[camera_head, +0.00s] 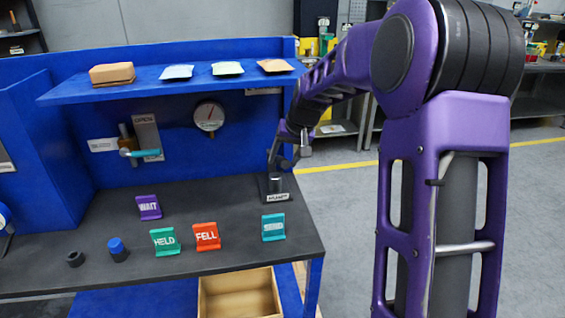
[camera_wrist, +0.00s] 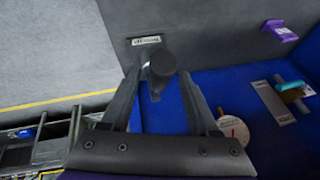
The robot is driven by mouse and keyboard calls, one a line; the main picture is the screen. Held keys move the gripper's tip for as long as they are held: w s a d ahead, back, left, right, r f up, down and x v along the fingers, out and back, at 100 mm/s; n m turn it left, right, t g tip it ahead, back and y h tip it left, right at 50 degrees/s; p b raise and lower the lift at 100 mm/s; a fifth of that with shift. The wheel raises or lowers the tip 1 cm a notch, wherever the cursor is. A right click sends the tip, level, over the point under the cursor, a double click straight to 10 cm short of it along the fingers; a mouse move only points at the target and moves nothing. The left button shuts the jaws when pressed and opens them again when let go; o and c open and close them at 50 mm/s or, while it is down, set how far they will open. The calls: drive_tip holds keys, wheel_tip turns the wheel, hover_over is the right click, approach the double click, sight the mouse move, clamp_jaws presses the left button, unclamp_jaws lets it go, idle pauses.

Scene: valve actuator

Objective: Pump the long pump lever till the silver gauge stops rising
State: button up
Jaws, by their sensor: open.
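The pump (camera_head: 278,190) is a dark block with a white label at the right end of the bench, and its dark lever (camera_head: 272,160) stands up from it. In the wrist view, the lever's round dark end (camera_wrist: 162,64) shows between my fingertips. My gripper (camera_head: 290,150) is open beside the upper lever; its two fingers (camera_wrist: 160,76) straddle the lever end in the wrist view, and I cannot tell whether they touch it. The silver gauge (camera_head: 209,116) is on the blue back panel with a red needle pointing upward; it also shows in the wrist view (camera_wrist: 233,130).
A valve with a teal handle (camera_head: 140,153) and an OPEN plate is left of the gauge. Purple, green, red and teal signs (camera_head: 207,236) stand on the bench (camera_head: 100,245). A blue shelf (camera_head: 170,84) with packets hangs above. A wooden drawer (camera_head: 240,295) is below.

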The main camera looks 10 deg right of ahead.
drive_tip(key=shift+x, duration=0.95)
clamp_jaws()
idle(0.8)
